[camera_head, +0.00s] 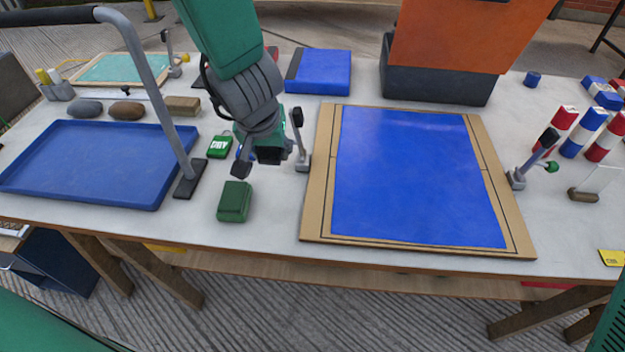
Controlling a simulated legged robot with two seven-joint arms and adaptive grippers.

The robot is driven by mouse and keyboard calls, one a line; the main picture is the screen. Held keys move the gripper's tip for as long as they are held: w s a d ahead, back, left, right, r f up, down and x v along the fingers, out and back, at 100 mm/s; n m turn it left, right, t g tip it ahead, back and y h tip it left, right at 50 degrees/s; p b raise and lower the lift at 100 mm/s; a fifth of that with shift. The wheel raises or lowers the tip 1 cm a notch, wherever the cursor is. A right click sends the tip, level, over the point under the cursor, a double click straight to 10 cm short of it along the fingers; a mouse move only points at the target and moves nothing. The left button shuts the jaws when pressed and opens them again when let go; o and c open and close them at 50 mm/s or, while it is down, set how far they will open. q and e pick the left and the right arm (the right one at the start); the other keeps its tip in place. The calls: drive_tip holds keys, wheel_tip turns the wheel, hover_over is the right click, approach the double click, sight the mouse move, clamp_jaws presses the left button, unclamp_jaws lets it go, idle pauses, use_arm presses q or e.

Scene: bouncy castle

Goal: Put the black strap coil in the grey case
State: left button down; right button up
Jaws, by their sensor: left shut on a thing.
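My left gripper (256,164) comes down from the top over the table, between the blue tray and the framed blue panel. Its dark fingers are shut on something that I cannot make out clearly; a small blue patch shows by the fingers. I cannot pick out the black strap coil with certainty; it may be hidden at the fingers. A dark grey box (437,86) stands at the back under a large orange part; I cannot tell whether this is the grey case. My right gripper is not in view.
A green DRY pack (219,146) and green block (234,202) lie near the gripper. The framed blue panel (420,180) has clamps at its sides. Striped blocks (584,132) stand right.

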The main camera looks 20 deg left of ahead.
use_arm(q)
drive_tip(key=b, duration=0.4)
hover_over(276, 189)
drive_tip(key=s, duration=0.1)
wheel_tip(276, 189, down, 6)
drive_tip(key=shift+f, duration=0.25)
drive_tip(key=f+b, duration=0.1)
drive_tip(key=f, duration=0.1)
drive_tip(key=f+b, duration=0.1)
drive_tip(key=shift+d+f+b, duration=0.25)
drive_tip(key=shift+f+b, duration=0.05)
drive_tip(key=shift+f, duration=0.05)
drive_tip(key=shift+r, duration=0.15)
drive_tip(key=shift+a, duration=0.1)
drive_tip(key=c, duration=1.1)
unclamp_jaws()
drive_tip(key=shift+o, duration=0.2)
